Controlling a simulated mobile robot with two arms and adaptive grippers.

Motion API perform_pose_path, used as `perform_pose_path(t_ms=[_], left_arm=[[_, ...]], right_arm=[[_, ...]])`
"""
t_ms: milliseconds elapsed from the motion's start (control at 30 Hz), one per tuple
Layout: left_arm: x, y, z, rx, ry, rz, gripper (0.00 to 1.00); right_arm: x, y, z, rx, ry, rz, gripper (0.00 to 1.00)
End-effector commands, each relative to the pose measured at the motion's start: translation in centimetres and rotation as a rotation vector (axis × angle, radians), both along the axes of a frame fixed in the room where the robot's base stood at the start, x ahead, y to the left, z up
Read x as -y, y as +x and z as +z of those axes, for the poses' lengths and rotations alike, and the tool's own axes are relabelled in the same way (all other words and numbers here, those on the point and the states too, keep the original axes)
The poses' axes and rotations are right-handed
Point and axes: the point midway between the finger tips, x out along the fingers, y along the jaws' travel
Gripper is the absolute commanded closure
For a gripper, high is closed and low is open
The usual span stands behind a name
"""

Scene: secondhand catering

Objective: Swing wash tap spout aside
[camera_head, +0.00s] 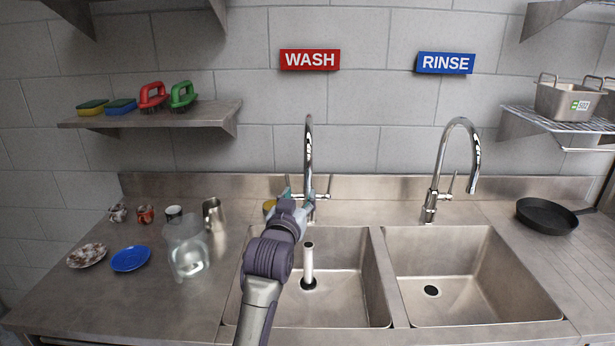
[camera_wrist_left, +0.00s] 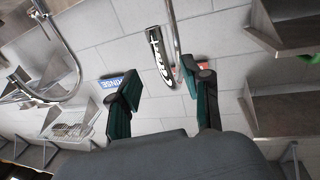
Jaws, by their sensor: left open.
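The chrome wash tap (camera_head: 309,150) stands behind the left basin, under the red WASH sign (camera_head: 310,60). Its tall spout appears nearly edge-on in the head view. My left gripper (camera_head: 299,193) is open in front of the tap's lower part, and my arm hides some of the basin. In the left wrist view, my open fingers (camera_wrist_left: 160,82) are spread wide, with the shiny spout (camera_wrist_left: 160,58) beyond and between their tips. I see no clear contact; the exact gap cannot be told. My right gripper does not show.
The rinse tap (camera_head: 458,150) stands to the right, behind the rinse basin (camera_head: 480,265). An upright pipe (camera_head: 308,265) stands in the wash basin (camera_head: 345,300). A clear jug (camera_head: 187,250) and blue plate (camera_head: 130,259) are on the left counter. A black pan (camera_head: 547,215) lies right.

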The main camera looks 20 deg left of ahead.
Motion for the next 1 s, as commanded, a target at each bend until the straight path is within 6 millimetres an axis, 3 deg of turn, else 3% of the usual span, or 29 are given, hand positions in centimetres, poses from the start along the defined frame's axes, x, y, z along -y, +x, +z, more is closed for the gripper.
perform_pose_path(t_ms=[200,500,967,1000], left_arm=[[-0.3,4.4,0.3,-0.002,0.000,-0.001,0.51],[-0.7,8.5,0.1,-0.002,0.001,-0.001,0.51],[-0.8,9.4,0.0,-0.001,0.000,-0.001,0.51],[-0.8,9.4,0.0,-0.001,0.000,-0.001,0.56]], right_arm=[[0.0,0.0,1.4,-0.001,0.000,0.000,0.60],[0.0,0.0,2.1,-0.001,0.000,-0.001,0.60],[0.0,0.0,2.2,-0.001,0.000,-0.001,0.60],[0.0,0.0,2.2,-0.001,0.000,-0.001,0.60]])
